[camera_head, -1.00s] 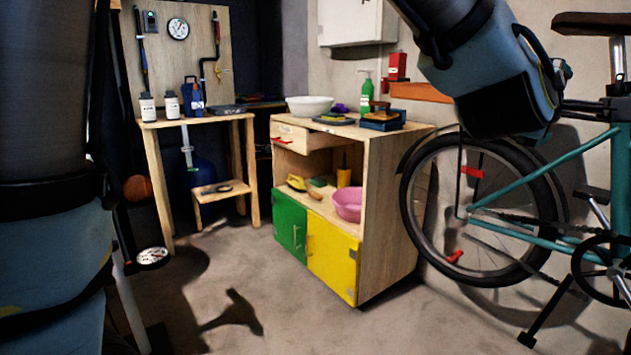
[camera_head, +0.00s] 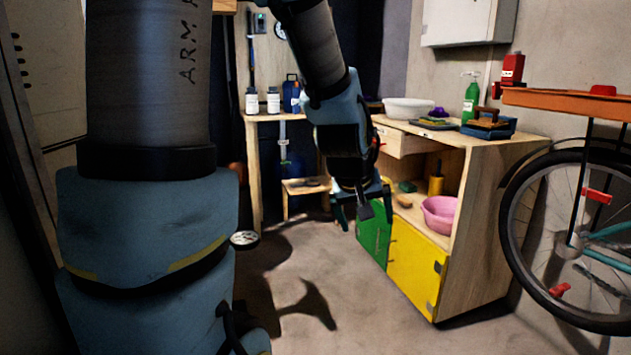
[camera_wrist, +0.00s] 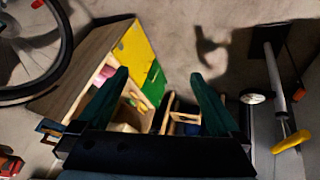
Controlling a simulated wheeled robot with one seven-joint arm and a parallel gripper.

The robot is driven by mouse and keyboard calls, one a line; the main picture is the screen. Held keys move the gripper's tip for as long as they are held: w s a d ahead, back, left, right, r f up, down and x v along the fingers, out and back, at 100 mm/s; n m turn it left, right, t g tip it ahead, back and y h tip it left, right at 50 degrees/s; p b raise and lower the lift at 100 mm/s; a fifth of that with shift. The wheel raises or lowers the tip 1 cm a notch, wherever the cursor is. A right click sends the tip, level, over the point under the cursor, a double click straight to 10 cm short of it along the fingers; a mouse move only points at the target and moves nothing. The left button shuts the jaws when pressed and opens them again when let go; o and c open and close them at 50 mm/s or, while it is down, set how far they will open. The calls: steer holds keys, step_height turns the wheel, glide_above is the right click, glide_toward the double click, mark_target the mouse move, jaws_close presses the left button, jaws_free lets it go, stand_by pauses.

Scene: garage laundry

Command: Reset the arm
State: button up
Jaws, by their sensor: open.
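My gripper (camera_head: 362,208) hangs in front of the wooden cabinet in the head view, pointing down, with my arm reaching to it from above. In the wrist view its two green fingers (camera_wrist: 160,92) stand wide apart with nothing between them. Beyond them the wrist view shows the cabinet with its yellow door (camera_wrist: 133,45) and green door (camera_wrist: 154,84). The gripper appears clear of the cabinet, though it overlaps its left side in the head view.
The wooden cabinet (camera_head: 477,230) holds a pink bowl (camera_head: 439,214) on its shelf and a white basin (camera_head: 408,108) on top. Its drawer (camera_head: 401,141) is partly out. A bicycle wheel (camera_head: 578,240) stands at the right. A wooden workbench (camera_head: 253,165) is behind. Floor in front is clear.

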steer(key=s+a+f+g+y, duration=0.2)
steer(key=s+a+f, duration=0.15)
steer(key=a, duration=0.55)
steer(key=s+a+f+g+y, duration=0.15)
steer(key=s+a, duration=0.25)
steer(key=a, duration=0.5)
step_height(320, 180, up, 25)
steer(key=p, duration=2.5)
steer(key=shift+w+d+r+m+p, duration=0.2)
steer(key=shift+w+m+p, duration=0.1)
steer(key=shift+w, duration=0.1)
